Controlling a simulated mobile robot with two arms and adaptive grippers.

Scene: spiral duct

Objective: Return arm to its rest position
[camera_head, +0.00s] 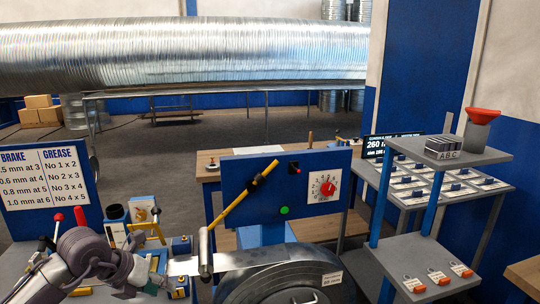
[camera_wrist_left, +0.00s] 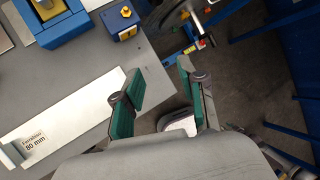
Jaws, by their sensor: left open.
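My left arm comes in from the lower left of the head view, with the left gripper (camera_head: 152,284) low over the cluttered bench at the left. In the left wrist view the left gripper (camera_wrist_left: 158,84) has its two green-padded fingers spread apart with nothing between them. The fingers are over the edge of the grey bench (camera_wrist_left: 75,75), with dark floor beyond. A pale strip marked 80 mm (camera_wrist_left: 65,115) lies on the bench beside one finger. My right gripper is in neither view.
A blue panel (camera_head: 255,176) with a yellow lever and red dial stands ahead, behind a round metal drum (camera_head: 285,270). A grey shelf rack (camera_head: 440,155) is at the right. A large spiral duct (camera_head: 190,50) spans the back. Blue blocks (camera_wrist_left: 60,25) sit on the bench.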

